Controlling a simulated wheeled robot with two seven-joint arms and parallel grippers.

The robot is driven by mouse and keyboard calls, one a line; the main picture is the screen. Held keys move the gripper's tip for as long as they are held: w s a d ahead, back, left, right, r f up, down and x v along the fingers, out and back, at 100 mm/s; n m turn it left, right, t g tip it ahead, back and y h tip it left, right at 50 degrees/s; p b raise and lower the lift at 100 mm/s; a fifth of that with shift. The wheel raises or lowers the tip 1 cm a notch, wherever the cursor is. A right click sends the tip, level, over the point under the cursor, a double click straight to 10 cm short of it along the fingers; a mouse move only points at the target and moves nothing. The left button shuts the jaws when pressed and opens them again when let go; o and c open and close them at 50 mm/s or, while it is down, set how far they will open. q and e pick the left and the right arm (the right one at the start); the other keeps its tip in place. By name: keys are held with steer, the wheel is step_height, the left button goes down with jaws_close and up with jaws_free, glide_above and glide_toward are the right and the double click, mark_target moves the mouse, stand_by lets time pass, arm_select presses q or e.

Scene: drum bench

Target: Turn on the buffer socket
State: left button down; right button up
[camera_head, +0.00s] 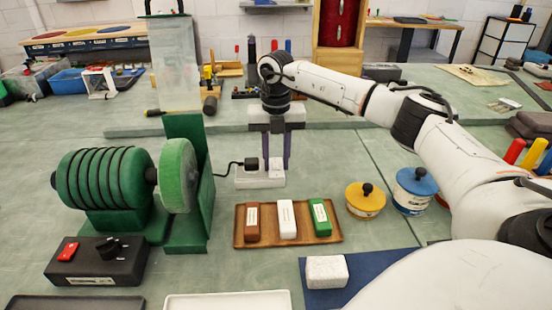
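The buffer socket is a white block (260,179) on the green bench, right of the green drum machine. A dark plug (250,163) with a black cable sits at its left end; the cable runs to the machine. My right gripper (276,165) points down over the right part of the block. Its two dark fingers are apart, with a gap between them and nothing seen held. The fingertips are close to the block's top; I cannot tell whether they touch it. The socket's switch is too small or hidden to make out. My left gripper is not in view.
The green buffing drum (105,180) stands left, with a black control box (98,262) bearing a red switch in front. A wooden tray (330,236) with three bars lies in front of the socket. Yellow (364,201) and blue-lidded (412,192) pots stand right, near my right arm.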

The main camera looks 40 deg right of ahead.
jaws_close()
steer(key=shift+w+r+p, duration=0.1)
steer(key=shift+r+p, duration=0.1)
steer(key=shift+p, duration=0.25)
steer(key=shift+w+d+r+g+y+p, duration=0.15)
steer(key=shift+g+y+p, duration=0.3)
steer(key=shift+p, duration=0.4)
steer(key=shift+w+d+g, duration=0.1)
steer(key=shift+d+g, duration=0.05)
steer(key=shift+g, duration=0.2)
steer(key=shift+y+p, duration=0.3)
steer(key=shift+y, duration=0.05)
steer(key=shift+g, duration=0.3)
steer(key=shift+o, duration=1.3)
jaws_free()
steer(key=shift+f, duration=0.2)
